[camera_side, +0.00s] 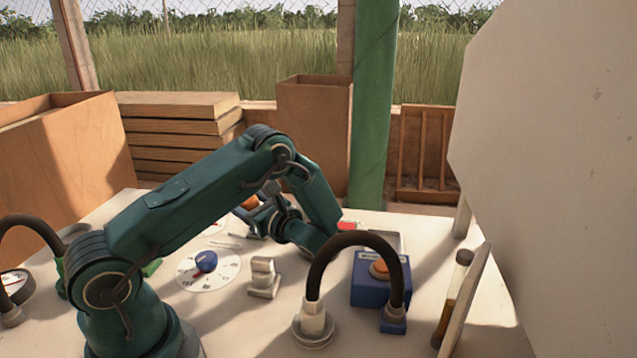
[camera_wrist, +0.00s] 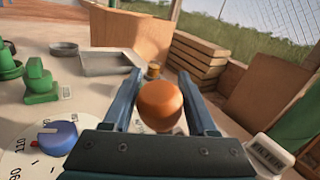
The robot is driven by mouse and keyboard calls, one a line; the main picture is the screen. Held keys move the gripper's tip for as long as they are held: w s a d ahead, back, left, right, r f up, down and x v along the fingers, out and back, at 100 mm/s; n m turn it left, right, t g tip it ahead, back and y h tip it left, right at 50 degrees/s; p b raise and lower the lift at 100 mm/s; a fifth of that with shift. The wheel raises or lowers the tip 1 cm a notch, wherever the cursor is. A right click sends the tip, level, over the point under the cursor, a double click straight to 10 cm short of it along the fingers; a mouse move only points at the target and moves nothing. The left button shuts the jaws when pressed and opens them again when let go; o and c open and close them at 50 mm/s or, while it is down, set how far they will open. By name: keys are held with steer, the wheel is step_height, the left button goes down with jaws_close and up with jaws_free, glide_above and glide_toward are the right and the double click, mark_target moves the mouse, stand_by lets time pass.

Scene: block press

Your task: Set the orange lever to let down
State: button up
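The orange lever's round knob (camera_wrist: 160,104) is in the middle of the wrist view, between the two fingers of my gripper (camera_wrist: 158,76). The fingers are apart, with a narrow gap showing on each side of the knob. The lever's stem and base are hidden behind the knob and the gripper body, so its setting cannot be read. In the side view the orange knob (camera_side: 250,202) shows partly behind my arm, beside my gripper (camera_side: 256,212), which is pointing away from the camera.
A blue dial knob (camera_side: 206,262) on a white scale stands nearby. A grey switch (camera_side: 264,278), a hose arch (camera_side: 355,240) and a blue box (camera_side: 365,290) with an orange button are on the near side. A grey tray (camera_wrist: 110,62) lies beyond the lever.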

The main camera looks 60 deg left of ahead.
jaws_close()
steer(key=shift+w, duration=0.1)
steer(key=w+a+m+h, duration=0.1)
steer(key=w+a, duration=0.1)
steer(key=w+a+m+h, duration=0.1)
steer(key=w+a+m, duration=0.1)
steer(key=w+a+m+h, duration=0.1)
steer(key=a+m+h, duration=0.1)
steer(key=shift+w+f+g, duration=0.3)
steer(key=shift+w+f, duration=0.1)
steer(key=shift+w+a+f, duration=0.35)
steer(key=shift+w+a, duration=0.05)
steer(key=shift+w, duration=0.05)
steer(key=shift+f, duration=0.1)
stand_by(0.4)
